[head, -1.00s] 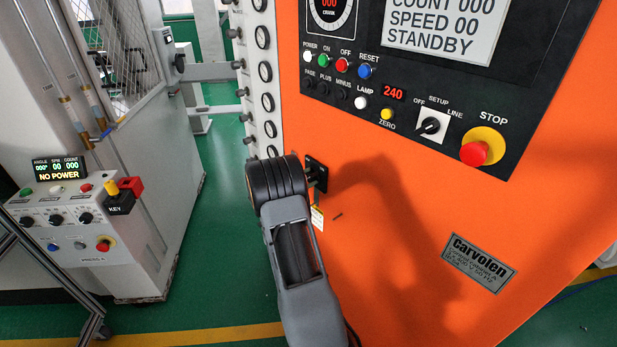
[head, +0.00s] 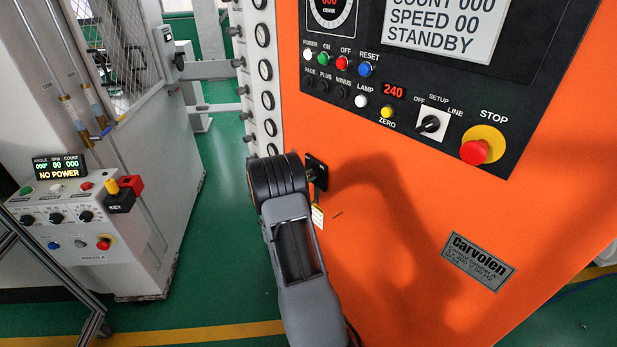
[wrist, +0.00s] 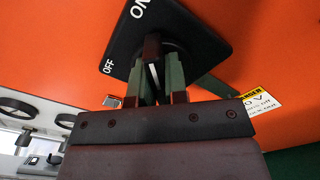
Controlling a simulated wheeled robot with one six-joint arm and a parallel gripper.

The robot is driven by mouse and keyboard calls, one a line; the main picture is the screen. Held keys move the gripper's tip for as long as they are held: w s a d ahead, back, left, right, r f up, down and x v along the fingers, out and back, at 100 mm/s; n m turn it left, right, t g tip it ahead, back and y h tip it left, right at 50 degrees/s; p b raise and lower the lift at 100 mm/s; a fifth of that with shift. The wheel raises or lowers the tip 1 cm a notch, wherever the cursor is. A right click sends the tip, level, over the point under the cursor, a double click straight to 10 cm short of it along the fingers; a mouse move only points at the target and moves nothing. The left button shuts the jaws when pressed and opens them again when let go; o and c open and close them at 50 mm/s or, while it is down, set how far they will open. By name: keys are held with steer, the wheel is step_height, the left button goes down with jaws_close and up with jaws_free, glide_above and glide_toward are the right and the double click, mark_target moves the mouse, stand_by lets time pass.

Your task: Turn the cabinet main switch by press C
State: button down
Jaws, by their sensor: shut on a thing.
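The cabinet main switch is a black plate (wrist: 196,36) marked ON and OFF on the orange cabinet, with a dark handle (wrist: 152,46) bearing a white line. In the wrist view the handle stands between the two greenish fingers of my gripper (wrist: 158,78), which is shut on it. The handle's white line is near upright in that view. In the head view the switch plate (head: 317,172) shows beside the end of my arm, which hides most of the handle and the fingers. A danger tag (wrist: 262,103) hangs beside the switch.
The orange cabinet (head: 400,220) carries a control panel (head: 470,100) with buttons, a selector and a red STOP button (head: 474,152). At left a grey machine has a console (head: 60,215) reading NO POWER. A row of gauges (head: 267,100) lines the cabinet's left edge.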

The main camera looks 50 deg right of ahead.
steer(key=n, duration=0.5)
steer(key=shift+w+r, duration=0.1)
steer(key=shift+w, duration=0.05)
steer(key=n, duration=0.4)
steer(key=shift+w+r+n+p, duration=0.1)
steer(key=shift+w+n+p, duration=0.05)
steer(key=shift+n+p, duration=0.2)
steer(key=n+p, duration=0.1)
steer(key=n, duration=0.3)
steer(key=shift+w+n+p, duration=0.15)
steer(key=shift+n+p, duration=0.1)
steer(key=shift+p, duration=0.05)
steer(key=shift+w+n+p, duration=0.1)
steer(key=shift+n+p, duration=0.55)
steer(key=shift+n, duration=1.15)
steer(key=shift+f, duration=0.2)
steer(key=c, duration=1.1)
jaws_free()
steer(key=shift+c, duration=0.2)
